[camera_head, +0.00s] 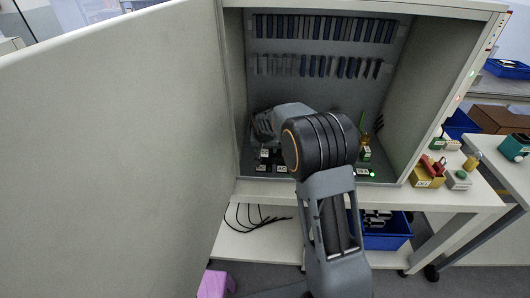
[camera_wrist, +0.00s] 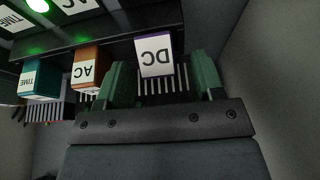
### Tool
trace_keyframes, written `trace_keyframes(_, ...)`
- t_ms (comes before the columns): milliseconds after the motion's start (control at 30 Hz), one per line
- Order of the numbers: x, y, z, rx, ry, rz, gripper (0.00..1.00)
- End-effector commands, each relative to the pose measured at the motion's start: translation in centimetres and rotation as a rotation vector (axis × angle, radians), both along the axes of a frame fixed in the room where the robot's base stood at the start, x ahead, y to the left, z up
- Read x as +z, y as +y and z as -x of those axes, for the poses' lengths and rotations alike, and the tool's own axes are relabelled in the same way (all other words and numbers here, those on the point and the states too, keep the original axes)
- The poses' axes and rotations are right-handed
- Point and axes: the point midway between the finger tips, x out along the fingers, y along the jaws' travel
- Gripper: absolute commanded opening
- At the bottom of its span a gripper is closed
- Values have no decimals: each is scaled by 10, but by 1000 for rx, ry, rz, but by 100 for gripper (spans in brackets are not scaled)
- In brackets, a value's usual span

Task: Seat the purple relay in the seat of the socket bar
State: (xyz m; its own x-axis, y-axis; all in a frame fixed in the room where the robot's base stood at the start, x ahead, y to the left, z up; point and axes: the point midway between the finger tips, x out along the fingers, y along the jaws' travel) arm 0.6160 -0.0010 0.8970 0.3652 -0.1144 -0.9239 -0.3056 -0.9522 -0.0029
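The purple relay (camera_wrist: 154,56) shows its white DC label upside down in the wrist view, with purple at its edges. It stands at the end of a row on the dark socket bar (camera_wrist: 120,21), right of the orange AC relay (camera_wrist: 90,64). I cannot tell whether it is fully seated. My gripper (camera_wrist: 165,74) has its two green fingers apart, one on each side of the purple relay. A gap shows on the right side; the left finger lies close to it.
A teal TIME relay (camera_wrist: 40,79) stands left of the orange one, and a green lamp (camera_wrist: 38,5) glows above. The cabinet's side wall (camera_wrist: 270,70) rises at right. The open cabinet door (camera_head: 110,150) fills the left.

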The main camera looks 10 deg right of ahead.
Motion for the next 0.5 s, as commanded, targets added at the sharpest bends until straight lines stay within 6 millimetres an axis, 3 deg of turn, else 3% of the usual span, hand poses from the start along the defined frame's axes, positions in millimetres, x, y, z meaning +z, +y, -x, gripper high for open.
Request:
trace_keyframes(67, 0, 0, 0, 0, 0, 0, 54)
trace_keyframes(500, 0, 0, 0, 0, 0, 0, 12)
